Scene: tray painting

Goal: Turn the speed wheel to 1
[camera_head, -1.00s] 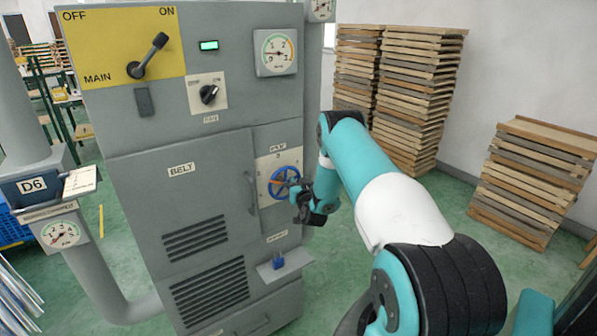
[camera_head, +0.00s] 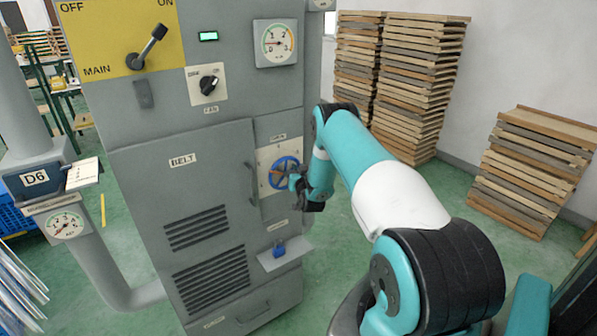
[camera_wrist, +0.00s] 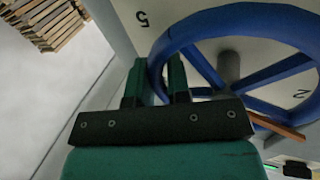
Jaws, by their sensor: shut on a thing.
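The speed wheel is a blue spoked handwheel (camera_head: 284,160) on a pale plate (camera_head: 265,181) on the grey cabinet's front. It fills the upper right of the wrist view (camera_wrist: 215,22). My gripper (camera_head: 295,182) is at the wheel's right side in the head view. In the wrist view its two dark green fingers (camera_wrist: 156,82) stand on either side of the rim, shut on it. The numbers 5 and 2 show on the plate there. An orange-brown pointer (camera_wrist: 277,124) lies near the 2. My arm and gripper hide part of the wheel in the head view.
The grey cabinet also bears a MAIN lever (camera_head: 148,45), a black knob (camera_head: 208,83), a round gauge (camera_head: 277,42) and a blue padlock (camera_head: 279,249) below the wheel. A D6 post (camera_head: 34,180) stands at left.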

